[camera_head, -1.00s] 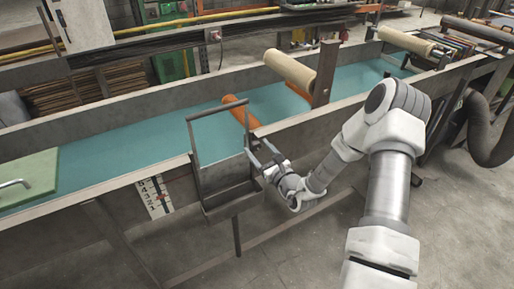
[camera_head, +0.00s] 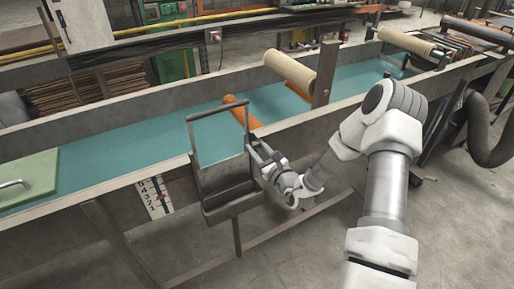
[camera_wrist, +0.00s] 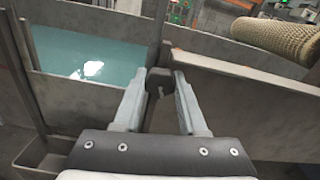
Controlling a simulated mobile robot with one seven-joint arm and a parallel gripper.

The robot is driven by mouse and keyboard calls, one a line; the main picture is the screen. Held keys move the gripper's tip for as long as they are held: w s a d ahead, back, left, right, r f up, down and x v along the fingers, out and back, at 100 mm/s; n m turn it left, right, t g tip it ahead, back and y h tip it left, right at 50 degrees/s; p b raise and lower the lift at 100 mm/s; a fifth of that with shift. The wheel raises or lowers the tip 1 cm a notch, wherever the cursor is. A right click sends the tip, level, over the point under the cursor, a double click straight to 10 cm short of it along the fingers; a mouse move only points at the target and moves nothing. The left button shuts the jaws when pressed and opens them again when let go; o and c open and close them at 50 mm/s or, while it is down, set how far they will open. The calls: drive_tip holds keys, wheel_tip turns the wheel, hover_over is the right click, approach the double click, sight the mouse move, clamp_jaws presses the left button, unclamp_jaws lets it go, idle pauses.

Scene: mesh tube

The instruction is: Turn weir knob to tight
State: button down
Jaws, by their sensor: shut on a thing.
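The weir knob (camera_wrist: 159,82) is a small dark block with a pale mark on its face. It sits between the two fingertips of my gripper (camera_wrist: 158,84) in the wrist view, and the gripper is shut on it. In the head view my gripper (camera_head: 259,153) reaches the right side of the weir's metal frame (camera_head: 190,137), and the knob is too hidden there to make out. The weir frame stands upright on the near wall of the trough. A white scale plate (camera_head: 155,196) with markings and a red pointer is fixed to the wall left of it.
The trough holds teal water (camera_head: 120,150). An orange roller (camera_head: 240,108) lies behind the weir frame. A beige mesh roller (camera_head: 290,70) stands above the trough to the right, also in the wrist view (camera_wrist: 275,37). A green board (camera_head: 28,178) lies at left. The floor in front is open.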

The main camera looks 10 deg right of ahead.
drive_tip(key=m+p, duration=0.2)
drive_tip(key=shift+r+m, duration=0.15)
drive_tip(key=shift+m, duration=0.15)
drive_tip(key=shift+m+p, duration=0.5)
drive_tip(key=shift+m, duration=0.6)
drive_tip(key=shift+c, duration=2.3)
unclamp_jaws()
drive_tip(key=v, duration=1.7)
drive_tip(key=shift+s, duration=0.2)
